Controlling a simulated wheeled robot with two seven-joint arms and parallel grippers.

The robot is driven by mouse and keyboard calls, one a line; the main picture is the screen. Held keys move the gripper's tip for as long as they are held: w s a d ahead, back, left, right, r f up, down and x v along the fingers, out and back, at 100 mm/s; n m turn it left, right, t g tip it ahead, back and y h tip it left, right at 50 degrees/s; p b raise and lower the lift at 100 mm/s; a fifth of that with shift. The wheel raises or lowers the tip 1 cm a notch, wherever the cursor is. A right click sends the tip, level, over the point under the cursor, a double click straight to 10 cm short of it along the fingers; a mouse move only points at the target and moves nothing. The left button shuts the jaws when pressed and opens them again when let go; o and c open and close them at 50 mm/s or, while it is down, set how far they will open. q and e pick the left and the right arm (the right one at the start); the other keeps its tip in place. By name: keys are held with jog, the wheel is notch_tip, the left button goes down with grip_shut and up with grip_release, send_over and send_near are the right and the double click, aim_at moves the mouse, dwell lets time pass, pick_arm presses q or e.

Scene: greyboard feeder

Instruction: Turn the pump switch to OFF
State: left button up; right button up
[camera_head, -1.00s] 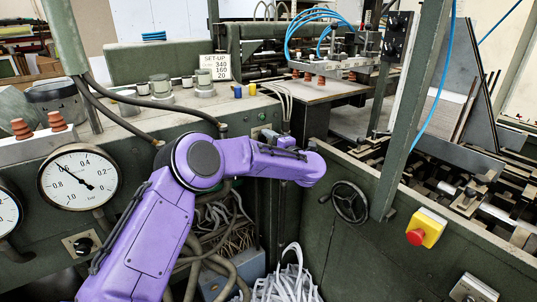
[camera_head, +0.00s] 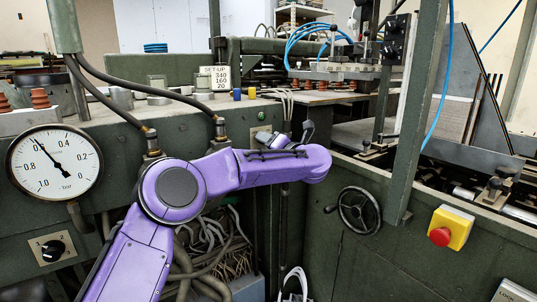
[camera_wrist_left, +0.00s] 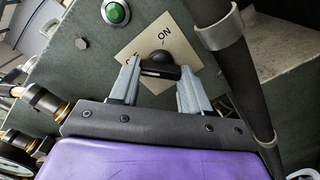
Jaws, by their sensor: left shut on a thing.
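The pump switch (camera_wrist_left: 160,60) is a black knob on a pale plate (camera_wrist_left: 126,52) in the left wrist view. "ON" lettering shows on the plate beside the knob; any OFF mark is not readable. My left gripper (camera_wrist_left: 160,72) has one finger on each side of the knob and is shut on it. In the head view my purple left arm reaches toward the corner of the green cabinet, and its own wrist hides the switch and most of the gripper. My right gripper is not in view.
A green lamp (camera_wrist_left: 116,12) sits near the switch plate, and a thick dark pipe (camera_wrist_left: 232,60) runs close on the right. A pressure gauge (camera_head: 54,162), a second black selector (camera_head: 53,250), a handwheel (camera_head: 359,210) and a red emergency button (camera_head: 440,236) are on the machine.

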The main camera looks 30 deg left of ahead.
pick_arm(q)
jog(key=shift+f+n+b, duration=0.2)
jog(key=shift+n+b, duration=0.25)
jog(key=shift+n, duration=0.05)
jog(key=o, duration=1.1)
jog(key=shift+r, duration=0.15)
jog(key=shift+c, duration=0.2)
jog(key=b+v, duration=0.1)
jog(key=v, duration=0.9)
jog(key=shift+d, duration=0.3)
